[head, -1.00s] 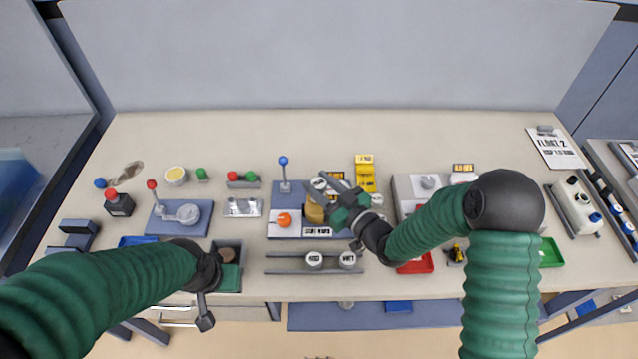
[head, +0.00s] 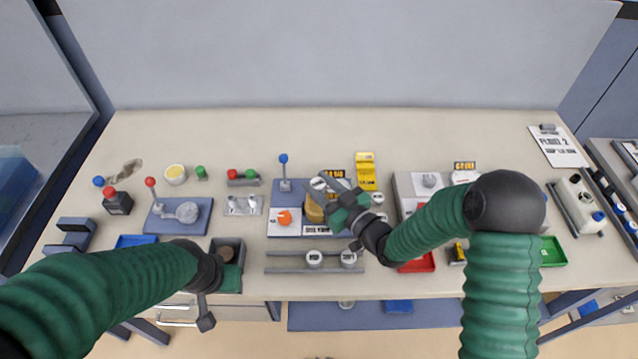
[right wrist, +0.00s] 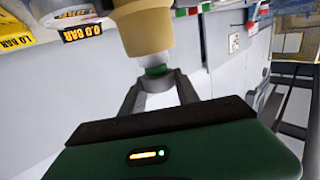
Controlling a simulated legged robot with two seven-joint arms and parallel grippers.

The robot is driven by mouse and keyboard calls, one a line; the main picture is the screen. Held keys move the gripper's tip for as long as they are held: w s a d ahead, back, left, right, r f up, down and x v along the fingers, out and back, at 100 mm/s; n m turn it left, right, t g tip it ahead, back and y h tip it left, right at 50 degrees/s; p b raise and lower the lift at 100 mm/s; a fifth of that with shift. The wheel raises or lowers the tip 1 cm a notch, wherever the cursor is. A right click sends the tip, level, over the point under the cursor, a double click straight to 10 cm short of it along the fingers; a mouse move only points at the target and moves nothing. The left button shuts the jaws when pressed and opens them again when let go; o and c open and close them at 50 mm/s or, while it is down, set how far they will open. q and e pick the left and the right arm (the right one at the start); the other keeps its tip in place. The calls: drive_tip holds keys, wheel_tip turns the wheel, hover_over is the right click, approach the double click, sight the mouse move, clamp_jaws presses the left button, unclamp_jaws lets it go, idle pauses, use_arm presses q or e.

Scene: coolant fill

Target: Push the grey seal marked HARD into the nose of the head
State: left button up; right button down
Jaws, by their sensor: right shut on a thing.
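The tan head (head: 313,213) stands in the fixture at the middle of the bench, partly covered by my right gripper. In the right wrist view the head (right wrist: 147,30) shows large, with a pale narrow nose (right wrist: 152,60). My right gripper (right wrist: 158,92) is shut on a grey ring-shaped seal (right wrist: 156,84) in line with the nose. A green band (right wrist: 157,71) sits between nose and seal. Any marking on the seal is not readable. In the head view my right gripper (head: 322,188) reaches in from the right. My left gripper (head: 205,312) hangs near the front edge; its jaws are unclear.
Two white-topped round pieces (head: 331,259) sit on a grey rail in front of the fixture. A blue-knobbed lever (head: 284,160) rises behind it. A yellow block (head: 365,165) stands to its right. Red (head: 418,264) and green (head: 551,252) trays lie farther right.

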drive_tip(key=shift+f+b, duration=0.55)
drive_tip(key=shift+f, duration=0.15)
drive_tip(key=c, duration=0.8)
unclamp_jaws()
drive_tip(key=b+v, duration=0.1)
drive_tip(key=v, duration=1.6)
drive_tip(key=shift+a, duration=0.1)
